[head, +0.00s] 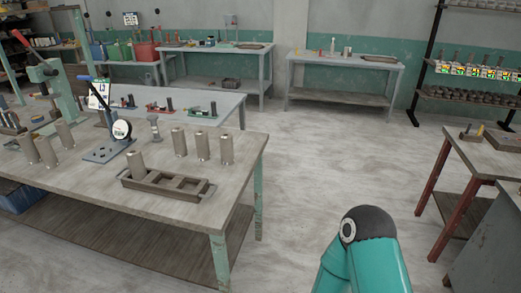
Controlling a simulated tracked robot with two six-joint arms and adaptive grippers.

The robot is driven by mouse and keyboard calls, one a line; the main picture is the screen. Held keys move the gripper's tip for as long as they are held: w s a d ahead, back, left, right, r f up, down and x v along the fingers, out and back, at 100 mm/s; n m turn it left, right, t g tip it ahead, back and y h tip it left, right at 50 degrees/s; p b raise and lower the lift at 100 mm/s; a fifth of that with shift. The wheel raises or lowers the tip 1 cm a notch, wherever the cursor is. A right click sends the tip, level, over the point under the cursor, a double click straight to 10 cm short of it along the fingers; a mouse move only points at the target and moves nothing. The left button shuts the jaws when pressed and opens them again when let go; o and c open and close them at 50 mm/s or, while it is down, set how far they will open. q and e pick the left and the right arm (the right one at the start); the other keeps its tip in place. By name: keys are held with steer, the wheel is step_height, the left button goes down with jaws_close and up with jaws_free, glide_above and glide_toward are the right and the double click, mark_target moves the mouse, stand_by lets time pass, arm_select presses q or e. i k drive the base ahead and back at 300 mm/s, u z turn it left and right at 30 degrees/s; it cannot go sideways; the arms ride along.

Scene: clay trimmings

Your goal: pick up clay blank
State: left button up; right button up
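Several grey-brown cylinders that look like the clay blanks stand upright on the near left table (225,190). Three are close together at the table's right: one blank (179,142), another (202,147) and a third (226,150). One more cylinder (136,165) stands at the left end of a brown compartment tray (195,190); the tray's other compartments look empty. More cylinders (48,153) stand at the left. Neither of my grippers is in view. A teal arm link of mine with a black joint shows at the bottom right, apart from the table.
A press (105,152) with a white dial and blue lever stands behind the tray; a green press (52,85) is further left. Another table (225,103) stands close behind. Benches line the back wall. A red-legged table (485,155) is at right. The middle floor is clear.

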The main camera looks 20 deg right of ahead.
mark_target(226, 139)
steer(key=z, duration=0.1)
steer(key=i, duration=0.85)
steer(key=z, duration=0.05)
